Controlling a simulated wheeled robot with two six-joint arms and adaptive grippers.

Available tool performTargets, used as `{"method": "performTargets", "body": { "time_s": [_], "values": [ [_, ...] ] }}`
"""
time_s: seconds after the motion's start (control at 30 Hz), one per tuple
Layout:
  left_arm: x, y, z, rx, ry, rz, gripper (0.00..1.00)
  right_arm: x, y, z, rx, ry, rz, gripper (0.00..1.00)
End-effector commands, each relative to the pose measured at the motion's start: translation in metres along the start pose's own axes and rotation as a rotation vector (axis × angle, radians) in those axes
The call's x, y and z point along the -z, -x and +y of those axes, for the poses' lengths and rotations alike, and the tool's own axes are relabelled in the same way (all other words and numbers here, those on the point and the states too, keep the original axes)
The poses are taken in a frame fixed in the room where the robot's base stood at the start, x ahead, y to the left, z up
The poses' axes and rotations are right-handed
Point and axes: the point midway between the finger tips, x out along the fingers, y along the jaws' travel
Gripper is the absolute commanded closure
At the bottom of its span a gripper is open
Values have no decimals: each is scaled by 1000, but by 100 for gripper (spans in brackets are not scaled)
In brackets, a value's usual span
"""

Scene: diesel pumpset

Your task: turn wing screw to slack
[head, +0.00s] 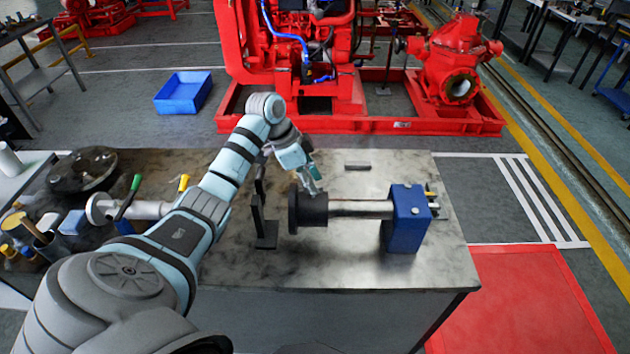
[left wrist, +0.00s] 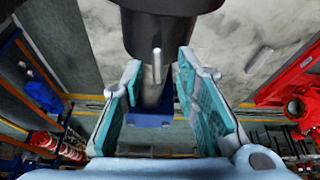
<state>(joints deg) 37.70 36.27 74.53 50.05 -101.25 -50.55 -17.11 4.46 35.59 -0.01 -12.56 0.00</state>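A dark round hub (head: 308,208) sits on a horizontal steel shaft (head: 360,208) that runs to a blue block (head: 406,217) on the workbench. In the left wrist view, a small bright metal pin (left wrist: 156,62) stands out from the dark hub (left wrist: 165,28); it may be the wing screw, but its wings cannot be made out. My left gripper (head: 314,186) is at the top of the hub in the head view. In the left wrist view my left gripper (left wrist: 160,78) is open, one finger on each side of the pin, with gaps showing. My right gripper is not in view.
A black upright stand (head: 262,222) is close left of the hub. A small dark bar (head: 357,166) lies behind the shaft. Hand tools (head: 128,200) and a dark flange (head: 82,170) occupy the bench's left. The bench's front right is clear.

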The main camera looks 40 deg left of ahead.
Motion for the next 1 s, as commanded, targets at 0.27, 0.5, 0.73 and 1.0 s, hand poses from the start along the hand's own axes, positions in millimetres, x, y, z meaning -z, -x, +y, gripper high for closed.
{"method": "performTargets", "body": {
  "time_s": [0.27,0.5,0.73,1.0],
  "values": [
    [-5,-11,1,3,6,-1,72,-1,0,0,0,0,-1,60],
    [-5,-10,1,3,6,-1,92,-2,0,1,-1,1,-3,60],
    [-3,-11,2,2,4,0,100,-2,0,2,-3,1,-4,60],
    [-3,-11,2,16,37,0,100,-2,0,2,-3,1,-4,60]
  ]
}}
